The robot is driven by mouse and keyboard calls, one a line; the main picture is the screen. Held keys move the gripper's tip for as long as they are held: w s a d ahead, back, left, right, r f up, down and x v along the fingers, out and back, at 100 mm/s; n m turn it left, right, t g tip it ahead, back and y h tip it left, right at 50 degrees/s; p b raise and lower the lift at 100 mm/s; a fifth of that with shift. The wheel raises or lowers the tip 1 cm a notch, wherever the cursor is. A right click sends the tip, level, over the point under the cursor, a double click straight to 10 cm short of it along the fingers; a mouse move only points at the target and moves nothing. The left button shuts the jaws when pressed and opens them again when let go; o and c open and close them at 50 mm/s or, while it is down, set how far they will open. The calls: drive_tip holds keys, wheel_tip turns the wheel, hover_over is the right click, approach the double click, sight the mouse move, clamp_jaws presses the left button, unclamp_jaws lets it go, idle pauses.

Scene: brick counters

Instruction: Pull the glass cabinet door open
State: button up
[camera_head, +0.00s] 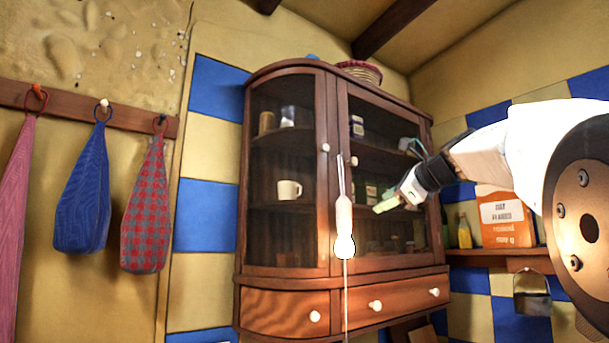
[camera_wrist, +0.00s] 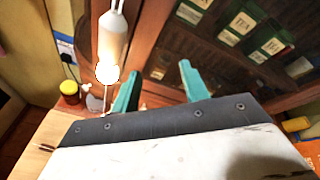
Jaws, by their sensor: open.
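The wooden wall cabinet (camera_head: 285,283) has a curved glass panel at left, with a white knob (camera_head: 326,147), and a glass door (camera_head: 375,267) at right, with a white knob (camera_head: 353,160). The glass door looks shut; its wooden frame (camera_wrist: 151,35) shows in the wrist view. My gripper (camera_head: 386,204) is in front of the right door's glass, right of and below its knob. In the wrist view my gripper (camera_wrist: 158,84) has its two green fingers apart, with nothing visible between them. The knob cannot be made out in the wrist view.
A slim pale fitting (camera_head: 344,213) with a glowing round end hangs before the door frame, left of my gripper. Drawers (camera_head: 376,305) with white knobs lie below. A shelf (camera_head: 495,251) with an orange box (camera_head: 507,222) stands right. Cloths (camera_head: 84,215) hang left.

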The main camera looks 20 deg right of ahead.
sight(355, 161)
wheel_tip(355, 161, up, 11)
drive_tip(key=a+m+t+y, duration=0.1)
drive_tip(key=a+m+t, duration=0.15)
drive_tip(key=m, duration=0.35)
drive_tip(key=shift+m+t, duration=0.25)
drive_tip(key=shift+m, duration=0.45)
drive_tip(key=w, duration=0.7)
drive_tip(key=shift+a+r, duration=0.1)
drive_tip(key=shift+a, duration=0.25)
clamp_jaws()
